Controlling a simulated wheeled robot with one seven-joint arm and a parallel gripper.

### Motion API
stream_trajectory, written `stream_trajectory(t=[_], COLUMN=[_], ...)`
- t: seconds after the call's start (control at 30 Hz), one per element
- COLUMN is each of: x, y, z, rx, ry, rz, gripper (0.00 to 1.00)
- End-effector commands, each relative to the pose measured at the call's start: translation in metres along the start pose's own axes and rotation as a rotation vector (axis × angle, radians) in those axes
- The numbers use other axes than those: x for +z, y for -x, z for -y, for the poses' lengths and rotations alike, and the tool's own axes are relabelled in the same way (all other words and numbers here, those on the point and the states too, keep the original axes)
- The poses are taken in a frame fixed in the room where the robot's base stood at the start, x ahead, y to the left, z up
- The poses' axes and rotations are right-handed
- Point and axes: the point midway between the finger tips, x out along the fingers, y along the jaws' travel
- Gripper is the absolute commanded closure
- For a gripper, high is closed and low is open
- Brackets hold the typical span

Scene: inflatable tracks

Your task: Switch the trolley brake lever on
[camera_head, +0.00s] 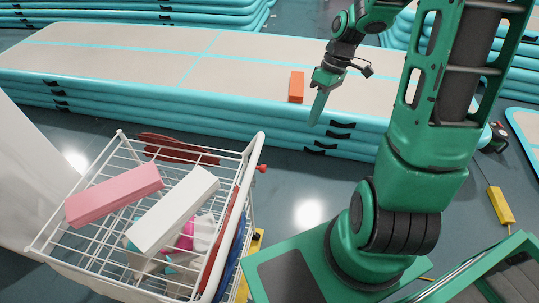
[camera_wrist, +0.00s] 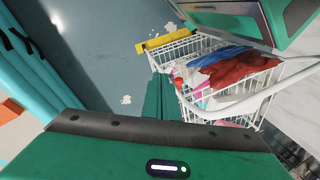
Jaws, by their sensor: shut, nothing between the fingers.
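The trolley is a white wire cart (camera_head: 262,140) at the lower left of the head view. It also shows in the wrist view (camera_wrist: 190,47), at upper right. A small red knob (camera_head: 261,168) sticks out from the cart's right side just below its rim; it may be the brake lever, but I cannot tell whether it is on or off. My gripper (camera_head: 318,108) is shut and empty, pointing down in the air, right of and beyond the cart. In the wrist view my gripper's green fingers (camera_wrist: 160,97) are together, apart from the cart.
The cart holds a pink block (camera_head: 114,194), a white block (camera_head: 172,210) and cloth-like items. A stack of inflatable tracks (camera_head: 120,72) lies behind, with an orange block (camera_head: 296,86) on top. A yellow bar (camera_wrist: 168,40) lies beside the cart. Floor between cart and my base is clear.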

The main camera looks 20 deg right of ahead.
Motion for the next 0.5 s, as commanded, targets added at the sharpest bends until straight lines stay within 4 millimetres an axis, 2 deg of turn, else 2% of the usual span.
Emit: stream_trajectory(t=[0.03,0.2,0.33,0.5], x=[-0.011,-0.045,-0.063,-0.073], y=[-0.013,-0.044,-0.059,-0.067], z=[-0.005,-0.013,-0.015,-0.015], rx=[-0.04,-0.139,-0.184,-0.21], ry=[0.059,0.25,0.346,0.404], rz=[-0.018,-0.104,-0.164,-0.205], gripper=[1.0,1.0,1.0,1.0])
